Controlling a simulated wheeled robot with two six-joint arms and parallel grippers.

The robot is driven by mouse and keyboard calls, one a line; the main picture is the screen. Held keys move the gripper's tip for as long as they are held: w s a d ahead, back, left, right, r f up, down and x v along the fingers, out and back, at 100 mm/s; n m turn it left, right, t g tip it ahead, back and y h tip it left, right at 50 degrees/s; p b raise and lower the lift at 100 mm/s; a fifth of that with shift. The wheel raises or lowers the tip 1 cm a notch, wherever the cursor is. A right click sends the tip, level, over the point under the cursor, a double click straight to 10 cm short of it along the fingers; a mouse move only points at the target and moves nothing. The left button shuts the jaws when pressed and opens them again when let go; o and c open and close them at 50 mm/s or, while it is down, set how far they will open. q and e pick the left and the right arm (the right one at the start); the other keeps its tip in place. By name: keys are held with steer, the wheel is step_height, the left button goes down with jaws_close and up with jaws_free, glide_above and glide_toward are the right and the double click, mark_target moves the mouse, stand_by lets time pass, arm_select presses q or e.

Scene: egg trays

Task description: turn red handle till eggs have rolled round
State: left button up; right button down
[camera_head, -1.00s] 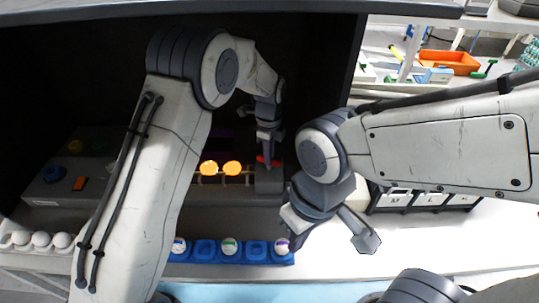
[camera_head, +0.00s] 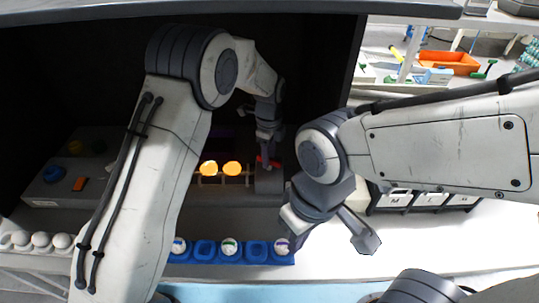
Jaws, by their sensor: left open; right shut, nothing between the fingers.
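Two glowing orange eggs (camera_head: 231,168) sit side by side on a rack inside the dark box. The red handle (camera_head: 273,163) is at the right end of that rack's housing (camera_head: 268,183). My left gripper (camera_head: 266,152) is open and reaches down at the red handle, partly covering it. I cannot tell whether its fingers touch the handle.
The blue tray holds several white eggs with coloured marks, with empty cups between them. More white eggs (camera_head: 40,241) sit at the left. A control panel with a blue knob (camera_head: 54,174) and an orange button (camera_head: 79,184) stands inside the box. Labelled bins (camera_head: 430,198) stand at right.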

arm_select(q)
step_height(320, 180, up, 10)
steer(key=b, duration=0.2)
steer(key=shift+r, duration=0.25)
